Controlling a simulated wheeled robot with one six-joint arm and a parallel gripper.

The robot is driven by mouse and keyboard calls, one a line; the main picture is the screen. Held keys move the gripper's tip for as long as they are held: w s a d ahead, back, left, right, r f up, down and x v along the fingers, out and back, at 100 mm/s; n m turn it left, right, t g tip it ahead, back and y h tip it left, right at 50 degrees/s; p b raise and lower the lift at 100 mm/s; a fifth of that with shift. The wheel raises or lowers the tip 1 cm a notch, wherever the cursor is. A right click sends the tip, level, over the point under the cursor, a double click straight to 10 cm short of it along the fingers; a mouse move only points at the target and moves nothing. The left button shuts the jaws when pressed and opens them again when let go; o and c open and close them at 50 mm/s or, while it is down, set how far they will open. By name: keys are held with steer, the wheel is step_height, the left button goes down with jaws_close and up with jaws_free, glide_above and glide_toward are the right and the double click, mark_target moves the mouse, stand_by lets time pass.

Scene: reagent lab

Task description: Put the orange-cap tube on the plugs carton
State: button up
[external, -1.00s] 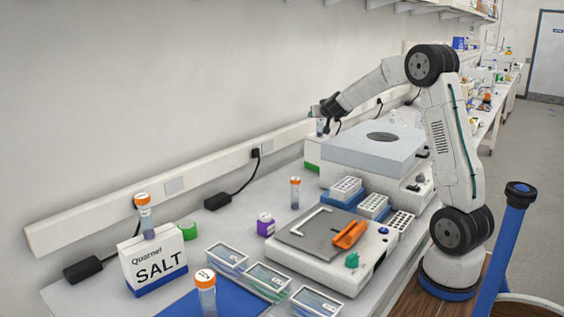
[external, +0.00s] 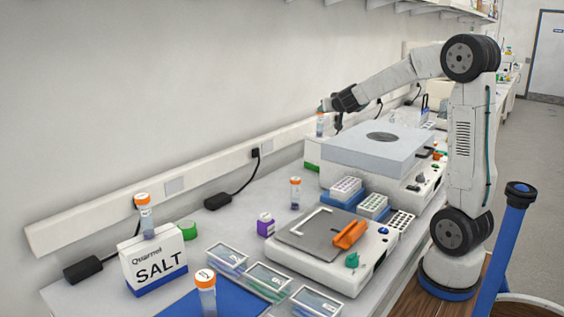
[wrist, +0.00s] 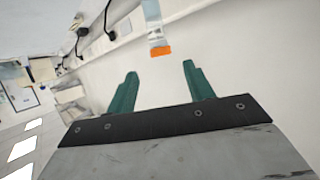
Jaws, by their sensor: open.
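An orange-cap tube (external: 320,127) stands at the back of the bench, apparently on a white and green box (external: 312,152) half hidden behind the grey-topped machine. No lettering on this box is readable, so I cannot tell whether it is the plugs carton. My gripper (external: 329,112) is up at this tube's cap in the external view. In the wrist view my gripper (wrist: 160,82) has its green fingers apart with nothing between them. The orange-cap tube (wrist: 154,30) shows beyond the fingertips, roughly in line with the gap, not touching them.
Other orange-cap tubes stand on the SALT box (external: 153,262), on the bench (external: 295,193) and at the front (external: 206,295). The grey-topped machine (external: 375,155), tube racks (external: 346,188) and a balance-like device (external: 330,245) crowd the bench. The wall runs close behind.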

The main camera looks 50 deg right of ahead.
steer(key=s+a+n+y, duration=0.3)
steer(key=s+a+y, duration=0.2)
steer(key=a, duration=0.6)
steer(key=s+a+n+y, duration=0.3)
steer(key=s+a+y, duration=0.15)
steer(key=a, duration=0.75)
steer(key=s+a+f+n+g, duration=0.1)
steer(key=s+a+f+g, duration=0.15)
steer(key=s, duration=0.35)
steer(key=s+a+f+n+g, duration=0.1)
steer(key=s+a+g, duration=0.15)
steer(key=s, duration=0.45)
steer(key=s+f+g, duration=0.2)
steer(key=s+f, duration=0.1)
steer(key=s, duration=0.5)
steer(key=s+d+f+g+h, duration=0.1)
steer(key=s+f+g, duration=0.1)
steer(key=s, duration=0.7)
steer(key=shift+d+f+m+g, duration=0.15)
steer(key=shift+f+m+g, duration=0.15)
steer(key=shift+f, duration=0.2)
